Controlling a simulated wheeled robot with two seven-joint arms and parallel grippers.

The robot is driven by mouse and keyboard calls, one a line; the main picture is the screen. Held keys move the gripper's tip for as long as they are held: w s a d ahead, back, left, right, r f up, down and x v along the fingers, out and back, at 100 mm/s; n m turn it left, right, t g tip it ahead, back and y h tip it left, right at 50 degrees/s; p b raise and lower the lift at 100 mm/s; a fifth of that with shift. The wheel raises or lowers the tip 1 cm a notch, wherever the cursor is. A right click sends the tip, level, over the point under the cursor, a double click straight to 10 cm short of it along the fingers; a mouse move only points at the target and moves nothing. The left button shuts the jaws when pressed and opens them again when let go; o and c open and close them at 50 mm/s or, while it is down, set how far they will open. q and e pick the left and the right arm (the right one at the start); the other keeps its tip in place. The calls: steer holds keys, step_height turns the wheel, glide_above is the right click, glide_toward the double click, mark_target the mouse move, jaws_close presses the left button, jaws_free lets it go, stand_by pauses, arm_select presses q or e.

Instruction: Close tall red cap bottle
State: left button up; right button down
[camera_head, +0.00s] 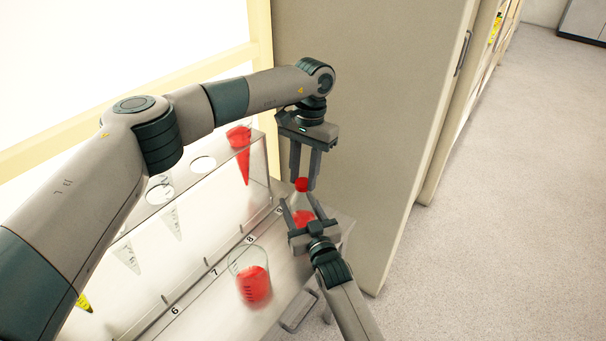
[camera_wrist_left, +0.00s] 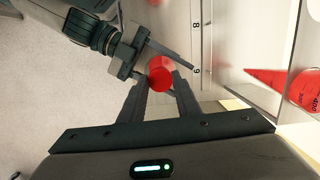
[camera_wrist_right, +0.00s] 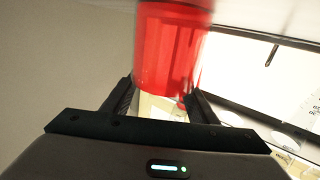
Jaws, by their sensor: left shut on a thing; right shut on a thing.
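The tall bottle (camera_head: 303,216) has a clear upper part, red contents and a red cap (camera_head: 302,184) at its top. My right gripper (camera_head: 299,207) is shut around the bottle's body from the front. In the right wrist view a large red part of the bottle (camera_wrist_right: 170,45) fills the space between the fingers. The cap's seating on the neck is hidden.
A beaker of red liquid (camera_head: 252,285) stands left of my right gripper. A clear rack (camera_head: 215,190) holds a red-filled cone (camera_head: 243,150) and several empty ones behind it. A tall beige panel (camera_head: 370,120) rises close on the right. Open floor (camera_head: 500,200) lies beyond.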

arm_select(q)
steer(key=shift+m, duration=0.4)
steer(key=o, duration=1.1)
steer(key=shift+c, duration=0.2)
steer(key=shift+r, duration=0.15)
steer(key=shift+r, duration=2.1)
steer(key=shift+n, duration=0.3)
